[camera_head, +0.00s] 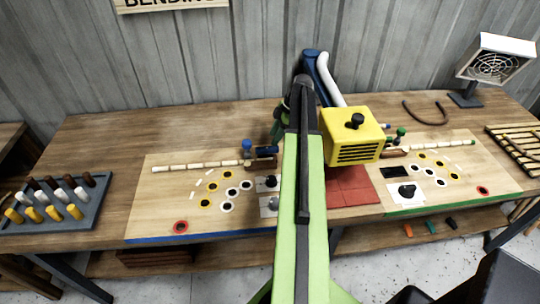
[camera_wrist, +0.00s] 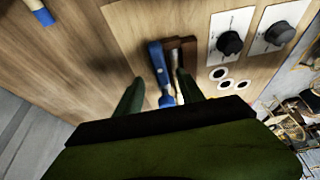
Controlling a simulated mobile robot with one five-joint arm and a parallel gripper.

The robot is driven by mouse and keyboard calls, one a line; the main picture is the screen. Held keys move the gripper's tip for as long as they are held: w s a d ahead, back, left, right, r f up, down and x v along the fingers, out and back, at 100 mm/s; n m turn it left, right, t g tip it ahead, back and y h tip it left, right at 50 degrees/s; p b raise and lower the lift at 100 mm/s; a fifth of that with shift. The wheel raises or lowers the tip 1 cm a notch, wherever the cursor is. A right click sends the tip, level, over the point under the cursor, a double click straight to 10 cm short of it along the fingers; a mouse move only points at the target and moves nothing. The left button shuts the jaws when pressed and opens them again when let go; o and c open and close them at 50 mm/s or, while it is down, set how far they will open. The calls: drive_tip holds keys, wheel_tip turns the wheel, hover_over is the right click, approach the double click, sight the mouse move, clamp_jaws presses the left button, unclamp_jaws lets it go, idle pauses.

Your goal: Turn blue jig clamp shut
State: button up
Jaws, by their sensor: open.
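The blue jig clamp (camera_head: 266,150) stands near the back edge of the blue-edged left board, at the right end of a pale segmented cane (camera_head: 200,166). In the wrist view the blue clamp handle (camera_wrist: 158,64) lies beside a brown block (camera_wrist: 188,48). My gripper (camera_wrist: 159,76) is open, its two dark green fingers either side of the lower part of the blue handle in that picture. Whether they touch it, or how far above it they are, I cannot tell. In the head view my green arm hides the gripper's fingertips and part of the clamp area.
A yellow box (camera_head: 352,136) stands right of my arm, behind a red mat (camera_head: 352,186). A peg tray (camera_head: 55,203) is at the left, a fan heater (camera_head: 494,62) at the back right. The bench's back left is clear.

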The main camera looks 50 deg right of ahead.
sight(268, 148)
drive_tip(key=b+x, duration=0.4)
drive_tip(key=x, duration=0.2)
drive_tip(key=shift+d+f, duration=0.1)
drive_tip(key=shift+f, duration=0.05)
drive_tip(key=shift+w+f+b, duration=0.1)
drive_tip(key=shift+f+b, duration=0.1)
drive_tip(key=shift+b, duration=0.1)
drive_tip(key=shift+r, duration=0.1)
clamp_jaws()
